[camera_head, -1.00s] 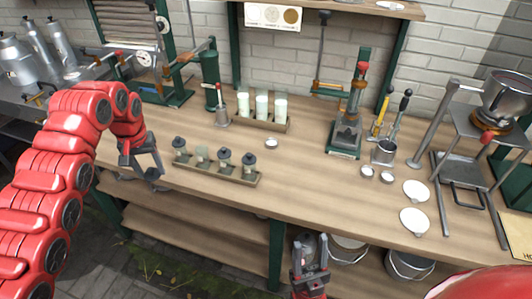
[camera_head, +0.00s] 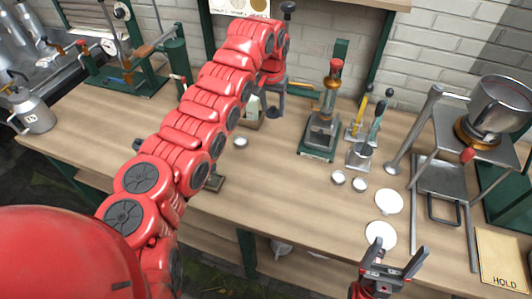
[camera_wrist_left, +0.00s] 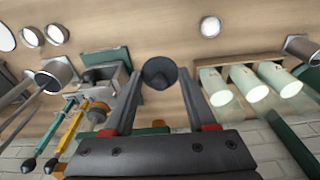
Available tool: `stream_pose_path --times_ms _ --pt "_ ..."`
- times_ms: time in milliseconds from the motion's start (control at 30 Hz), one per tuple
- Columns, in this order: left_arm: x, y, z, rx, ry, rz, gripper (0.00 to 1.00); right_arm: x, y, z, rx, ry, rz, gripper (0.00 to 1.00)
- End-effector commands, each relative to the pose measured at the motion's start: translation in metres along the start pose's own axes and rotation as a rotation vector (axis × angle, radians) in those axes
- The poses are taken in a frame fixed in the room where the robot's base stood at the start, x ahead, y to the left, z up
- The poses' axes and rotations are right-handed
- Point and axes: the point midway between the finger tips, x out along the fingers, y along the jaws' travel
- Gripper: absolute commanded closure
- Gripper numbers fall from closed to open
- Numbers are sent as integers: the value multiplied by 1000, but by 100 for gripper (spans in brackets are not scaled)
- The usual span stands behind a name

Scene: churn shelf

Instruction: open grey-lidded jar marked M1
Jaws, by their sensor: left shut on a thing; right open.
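My left gripper (camera_head: 275,100) is shut on a small dark grey round thing (camera_wrist_left: 160,73), which sits between the fingertips in the left wrist view. In the head view this dark thing (camera_head: 274,113) hangs at the fingertips, above the bench. I cannot tell whether it is a lid alone or a lidded jar, and I read no M1 mark. My left arm hides most of the front wooden rack (camera_head: 214,184) and its jars. My right gripper (camera_head: 391,262) is open and empty at the front right, near the bench's front edge.
White bottles (camera_wrist_left: 268,76) stand in a rear rack, mostly hidden by my arm in the head view. A pot stand (camera_head: 440,130) stands far right.

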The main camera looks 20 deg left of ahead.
Motion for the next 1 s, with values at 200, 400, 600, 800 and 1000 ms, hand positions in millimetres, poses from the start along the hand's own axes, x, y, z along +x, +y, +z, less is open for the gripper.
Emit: stream_pose_path --times_ms 200,400,600,800,1000 --pt "11 -17 3 15 0 5 100 24 1 -4 0 0 0 15" --pt "35 -54 29 48 -4 1 100 56 3 -9 0 0 0 15" --pt "54 -92 69 110 -5 9 100 78 4 -13 0 0 0 15" --pt "66 -105 86 148 0 17 100 80 4 -13 0 0 0 15" --pt "97 -104 93 149 -10 23 100 84 4 -14 0 -1 0 15"
